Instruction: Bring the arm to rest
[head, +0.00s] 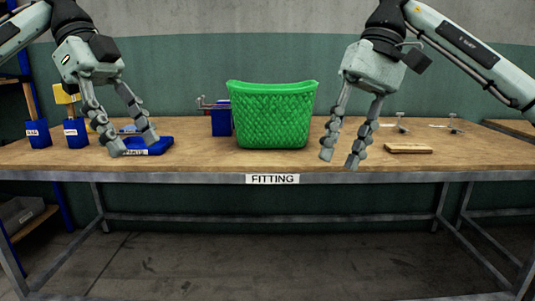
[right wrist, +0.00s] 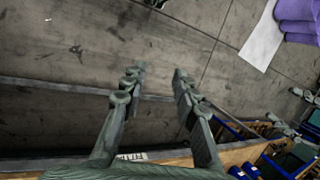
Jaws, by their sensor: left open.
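My left gripper (head: 135,142) is open, pointing down at the left part of the bench. Its fingertips overlap a small blue tray in the head view; I cannot tell whether they touch it. My right gripper (head: 339,158) is open and empty, fingers pointing down in front of the bench's right half. It also shows in the right wrist view (right wrist: 157,74), its two fingers apart with only grey floor between them.
A wooden bench (head: 215,164) labelled FITTING carries a green basket (head: 272,114), the blue tray (head: 160,145), blue bins (head: 76,134), a blue vise (head: 221,120), a wooden block (head: 408,148) and small metal clamps (head: 402,123).

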